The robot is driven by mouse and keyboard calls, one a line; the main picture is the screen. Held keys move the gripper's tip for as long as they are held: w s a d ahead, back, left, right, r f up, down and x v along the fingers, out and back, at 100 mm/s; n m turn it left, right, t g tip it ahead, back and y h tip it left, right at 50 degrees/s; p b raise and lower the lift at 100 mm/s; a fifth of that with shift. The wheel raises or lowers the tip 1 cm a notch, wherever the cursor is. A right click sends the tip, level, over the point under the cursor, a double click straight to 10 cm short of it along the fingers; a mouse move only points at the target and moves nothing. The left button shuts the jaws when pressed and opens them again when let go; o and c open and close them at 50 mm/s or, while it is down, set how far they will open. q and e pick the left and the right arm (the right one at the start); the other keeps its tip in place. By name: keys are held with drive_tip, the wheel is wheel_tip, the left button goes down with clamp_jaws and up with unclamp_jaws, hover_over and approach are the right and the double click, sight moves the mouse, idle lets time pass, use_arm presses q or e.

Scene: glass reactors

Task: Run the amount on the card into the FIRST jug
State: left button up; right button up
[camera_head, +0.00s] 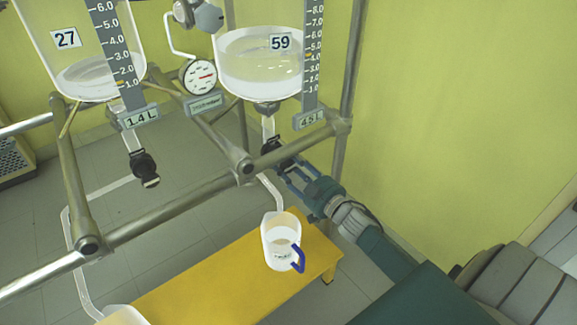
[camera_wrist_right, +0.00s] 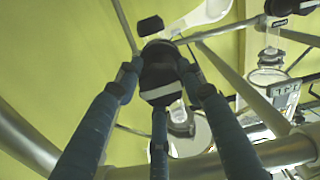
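Glass reactor 59 (camera_head: 262,75) holds clear liquid beside a grey scale (camera_head: 313,45); its card (camera_head: 310,119) reads 4.5 L. Below it hangs an outlet with a black valve knob (camera_head: 272,147). My right gripper (camera_head: 283,164) is at this knob. In the right wrist view its fingers close around the black knob (camera_wrist_right: 160,72). A white jug (camera_head: 280,238) with a blue handle stands under the outlet tube; its label is unreadable. Reactor 27 (camera_head: 85,72) has a 1.4 L card (camera_head: 138,118) and its own black valve (camera_head: 144,168). A second jug (camera_head: 123,316) is cut off below. My left gripper is out of view.
A yellow bench (camera_head: 205,277) bears the jugs. Metal frame pipes (camera_head: 170,208) cross in front of the reactors. A round gauge (camera_head: 198,76) hangs between them. Grey floor lies open at left, and a yellow-green wall stands at right.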

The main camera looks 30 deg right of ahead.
drive_tip(key=shift+f, duration=0.25)
drive_tip(key=n+p, duration=0.1)
drive_tip(key=n, duration=0.2)
drive_tip(key=shift+p, duration=0.35)
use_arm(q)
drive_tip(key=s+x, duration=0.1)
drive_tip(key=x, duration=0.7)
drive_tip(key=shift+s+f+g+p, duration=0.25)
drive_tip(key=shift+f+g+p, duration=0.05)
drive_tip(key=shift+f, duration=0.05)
use_arm(e)
drive_tip(key=shift+s+d+f+n, duration=0.1)
drive_tip(key=shift+f+n, duration=0.05)
drive_tip(key=shift+n, duration=1.55)
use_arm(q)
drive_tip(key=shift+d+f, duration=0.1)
use_arm(e)
drive_tip(key=o, duration=0.9)
drive_tip(key=shift+o, duration=1.3)
drive_tip(key=shift+d, duration=0.15)
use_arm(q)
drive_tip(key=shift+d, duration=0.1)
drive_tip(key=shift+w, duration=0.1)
use_arm(e)
drive_tip(key=shift+r, duration=0.2)
